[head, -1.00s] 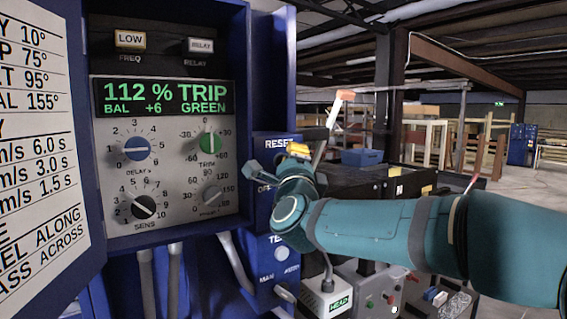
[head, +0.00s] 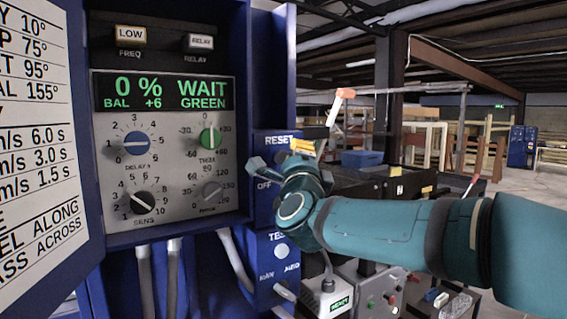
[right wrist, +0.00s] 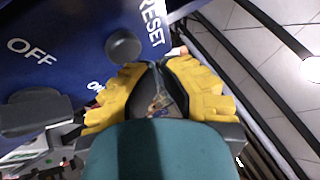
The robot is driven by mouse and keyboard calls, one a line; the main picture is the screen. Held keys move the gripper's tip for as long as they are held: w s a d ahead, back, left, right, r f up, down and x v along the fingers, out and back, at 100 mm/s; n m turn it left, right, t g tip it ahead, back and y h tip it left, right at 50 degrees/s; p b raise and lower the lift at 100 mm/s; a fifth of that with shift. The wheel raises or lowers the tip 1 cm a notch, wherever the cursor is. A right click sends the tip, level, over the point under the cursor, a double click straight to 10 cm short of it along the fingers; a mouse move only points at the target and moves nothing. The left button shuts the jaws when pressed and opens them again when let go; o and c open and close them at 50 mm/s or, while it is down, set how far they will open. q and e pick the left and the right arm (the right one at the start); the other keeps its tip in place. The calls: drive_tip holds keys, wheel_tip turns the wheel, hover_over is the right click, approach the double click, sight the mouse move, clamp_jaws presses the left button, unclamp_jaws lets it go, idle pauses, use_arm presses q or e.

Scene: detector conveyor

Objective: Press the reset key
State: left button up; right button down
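The blue control column (head: 262,215) carries a RESET label (head: 279,140) near its top. In the right wrist view the reset key (right wrist: 123,47) is a dark round button beside the RESET lettering (right wrist: 153,24). My left gripper is out of view.
The detector display (head: 163,91) reads 0 % WAIT, BAL +6 GREEN. Dials sit below it. A settings placard (head: 35,130) stands at left. Dark machinery and an orange-topped post (head: 345,93) lie beyond my arm.

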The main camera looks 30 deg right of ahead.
drive_tip(key=shift+s, duration=0.1)
drive_tip(key=shift+s+d+b, duration=0.2)
drive_tip(key=shift+s+b, duration=1.05)
drive_tip(key=shift+s, duration=1.2)
